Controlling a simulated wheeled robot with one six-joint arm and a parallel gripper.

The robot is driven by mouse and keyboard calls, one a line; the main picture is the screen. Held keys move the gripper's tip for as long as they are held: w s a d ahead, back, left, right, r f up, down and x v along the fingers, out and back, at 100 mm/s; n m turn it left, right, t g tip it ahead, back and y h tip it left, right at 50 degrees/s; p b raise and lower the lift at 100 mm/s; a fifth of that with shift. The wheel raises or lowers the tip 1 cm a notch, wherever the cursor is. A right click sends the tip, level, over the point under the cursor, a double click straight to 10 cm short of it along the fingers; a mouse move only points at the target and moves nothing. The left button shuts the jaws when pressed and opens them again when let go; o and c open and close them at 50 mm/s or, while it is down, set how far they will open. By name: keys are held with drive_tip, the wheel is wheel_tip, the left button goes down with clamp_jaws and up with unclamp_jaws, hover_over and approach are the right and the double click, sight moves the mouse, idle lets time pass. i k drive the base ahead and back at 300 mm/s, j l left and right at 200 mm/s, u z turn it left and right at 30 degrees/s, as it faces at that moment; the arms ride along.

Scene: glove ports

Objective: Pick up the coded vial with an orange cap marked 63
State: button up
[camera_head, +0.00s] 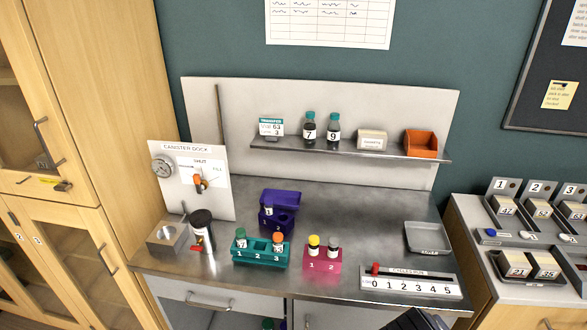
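A vial with an orange cap (278,239) stands upright in the teal rack (246,262), in the position marked 3. Its label is too small to read, so I cannot tell if it says 63. A vial with a green cap (241,235) stands in the same rack at position 1, and position 2 looks empty. A card (271,127) on the shelf appears to read 63 and 3. A dark part, perhaps of my gripper (415,320), shows at the bottom edge, well to the right of the rack. Its fingers cannot be made out.
A pink rack (322,266) with yellow-capped and grey-capped vials stands right of the teal rack, and a purple rack (288,225) behind it. A dark canister (202,230) stands left. A numbered strip (410,285) and tray (426,238) are right.

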sight(278, 237)
drive_tip(key=i+j, duration=0.25)
drive_tip(key=j, duration=0.15)
drive_tip(key=i+j+u, duration=0.1)
drive_tip(key=j, duration=0.35)
drive_tip(key=i+j, duration=0.35)
drive_tip(key=j+u, duration=0.05)
